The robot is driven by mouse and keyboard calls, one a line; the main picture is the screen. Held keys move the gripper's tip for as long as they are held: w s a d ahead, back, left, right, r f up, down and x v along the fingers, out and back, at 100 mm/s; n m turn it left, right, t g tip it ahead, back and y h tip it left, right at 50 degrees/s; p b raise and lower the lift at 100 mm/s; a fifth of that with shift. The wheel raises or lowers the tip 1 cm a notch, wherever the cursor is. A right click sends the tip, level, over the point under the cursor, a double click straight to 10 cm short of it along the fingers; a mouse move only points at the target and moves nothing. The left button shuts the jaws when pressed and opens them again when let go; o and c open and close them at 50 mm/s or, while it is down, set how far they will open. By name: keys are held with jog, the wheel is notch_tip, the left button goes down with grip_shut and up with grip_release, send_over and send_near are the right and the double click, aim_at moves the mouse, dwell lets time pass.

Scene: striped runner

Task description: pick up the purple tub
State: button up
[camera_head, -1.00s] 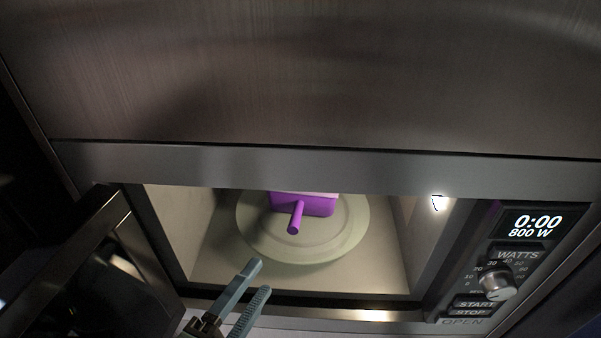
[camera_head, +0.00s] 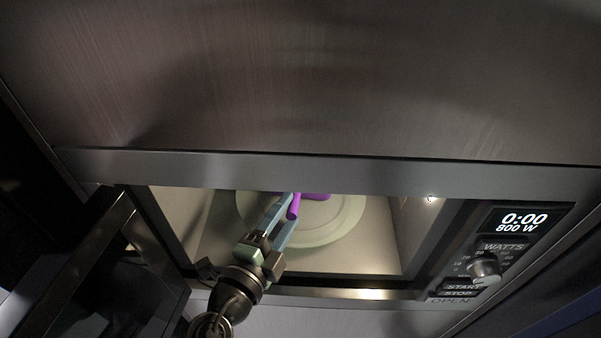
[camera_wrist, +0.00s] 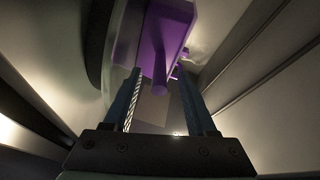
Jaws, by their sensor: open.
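The purple tub (camera_head: 316,196) sits on the pale round turntable (camera_head: 322,232) inside the open microwave. Its upper part is hidden by the microwave's top edge. Its purple handle (camera_head: 294,207) sticks out toward the opening. My gripper (camera_head: 281,208) reaches into the microwave from the front, its fingers on either side of the handle. In the wrist view, the tub (camera_wrist: 167,30) is ahead and the handle (camera_wrist: 159,72) lies between the two open fingers of my gripper (camera_wrist: 160,95). I cannot tell whether a finger touches the handle.
The microwave door (camera_head: 95,265) stands open at the left. The control panel (camera_head: 490,250) with display and knob is at the right. The microwave's upper frame (camera_head: 300,170) runs close above the opening. The turntable's right side is clear.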

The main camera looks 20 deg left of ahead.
aim_at(294, 201)
jog(key=shift+w+d+f+p, duration=0.15)
jog(key=shift+w+p, duration=0.1)
jog(key=shift+w, duration=0.55)
jog(key=shift+w+d+p, duration=0.15)
jog(key=shift+w+p, duration=0.1)
jog(key=shift+w, duration=0.55)
grip_shut()
